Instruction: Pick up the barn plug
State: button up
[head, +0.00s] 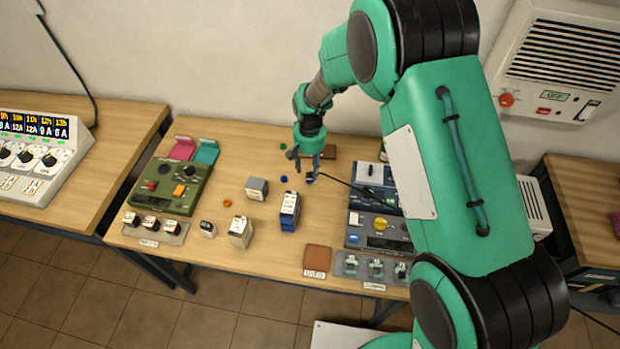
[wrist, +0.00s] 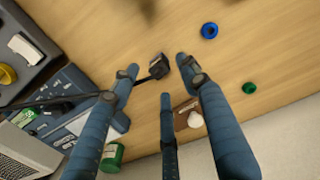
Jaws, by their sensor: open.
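A black plug (head: 311,177) on a black cable lies on the wooden table (head: 235,258); I cannot read a label on it. In the wrist view the plug (wrist: 158,66) is between and just beyond the fingertips of my gripper (wrist: 160,78). Its cable runs left, past the left finger. My gripper (head: 310,160) is open and empty, low over the table at the plug in the head view. The fingers look apart from the plug, though the exact height gap is hard to tell.
Blue-grey devices (head: 372,218) stand right of the plug. A blue ring (wrist: 209,30) and a green ring (wrist: 249,88) lie nearby. A blue battery-like box (head: 289,212), a white box (head: 241,231) and a green charger (head: 166,185) stand to the left.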

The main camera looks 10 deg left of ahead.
aim_at(310, 174)
jog(key=shift+d+f+b, duration=0.1)
jog(key=shift+f+b, duration=0.35)
jog(key=shift+f, duration=2.1)
grip_shut()
